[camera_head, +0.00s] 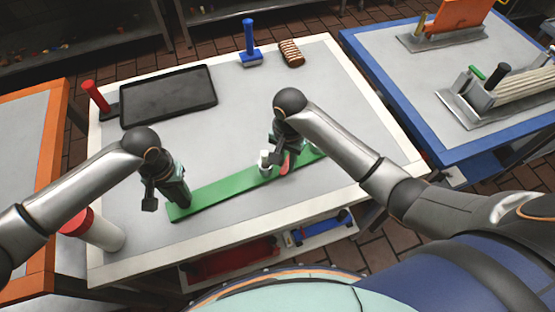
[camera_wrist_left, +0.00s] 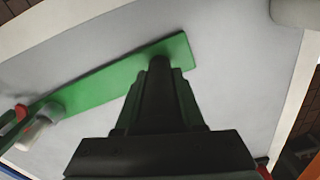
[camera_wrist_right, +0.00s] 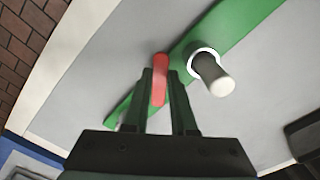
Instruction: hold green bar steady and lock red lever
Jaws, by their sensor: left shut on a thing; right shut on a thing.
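The green bar (camera_head: 232,185) lies flat on the light table, slanting up to the right. It also shows in the left wrist view (camera_wrist_left: 100,83) and the right wrist view (camera_wrist_right: 232,32). My left gripper (camera_head: 178,203) is shut on the bar near its left end; its fingers hide the contact. The red lever (camera_head: 285,163) is by a white post (camera_head: 264,160) towards the bar's right part. In the right wrist view the red lever (camera_wrist_right: 160,80) is between the fingers of my right gripper (camera_wrist_right: 160,72), which is shut on it. The post (camera_wrist_right: 213,75) stands beside it.
A black tray (camera_head: 168,97), a red-handled tool (camera_head: 96,96), a blue-handled tool (camera_head: 249,45) and a brown striped bar (camera_head: 291,53) are at the back. A white cylinder with a red top (camera_head: 95,230) is at the front left. The table's middle is clear.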

